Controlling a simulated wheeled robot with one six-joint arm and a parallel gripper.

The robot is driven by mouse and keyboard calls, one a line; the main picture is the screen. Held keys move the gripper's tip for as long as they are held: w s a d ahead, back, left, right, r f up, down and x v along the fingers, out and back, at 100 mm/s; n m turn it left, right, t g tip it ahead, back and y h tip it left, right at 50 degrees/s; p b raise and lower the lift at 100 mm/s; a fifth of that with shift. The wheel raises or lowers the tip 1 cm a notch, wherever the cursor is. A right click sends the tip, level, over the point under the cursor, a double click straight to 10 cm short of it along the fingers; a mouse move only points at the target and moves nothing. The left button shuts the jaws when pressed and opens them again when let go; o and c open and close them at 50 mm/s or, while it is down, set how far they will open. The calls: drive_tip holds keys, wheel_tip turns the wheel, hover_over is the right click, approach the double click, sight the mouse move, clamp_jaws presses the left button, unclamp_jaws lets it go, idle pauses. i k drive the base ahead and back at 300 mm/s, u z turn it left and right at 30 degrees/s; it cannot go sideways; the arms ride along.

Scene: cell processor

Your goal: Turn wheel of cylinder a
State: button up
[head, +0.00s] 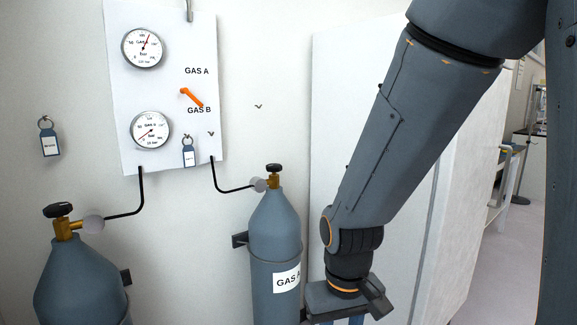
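A blue-grey gas cylinder (274,226) with a white label that appears to read "GAS A" stands against the wall at the lower middle. Its black wheel (273,168) sits on a brass valve (272,182) at the top and is unobstructed. My gripper (343,319) is at the bottom edge, right of this cylinder and well below its wheel. It points down, and its fingertips are cut off by the frame. I cannot see whether it is open or whether anything is between the fingers.
A second cylinder (80,285) with a black wheel (58,210) stands at lower left. A white wall panel (165,85) holds two gauges and an orange lever (191,96), with black pipes to both cylinders. A white cabinet (345,110) stands behind my arm.

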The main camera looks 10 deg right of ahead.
sight(273, 168)
drive_tip(key=u, duration=3.75)
drive_tip(key=k, duration=1.9)
drive_tip(key=z, duration=1.9)
drive_tip(key=i, duration=1)
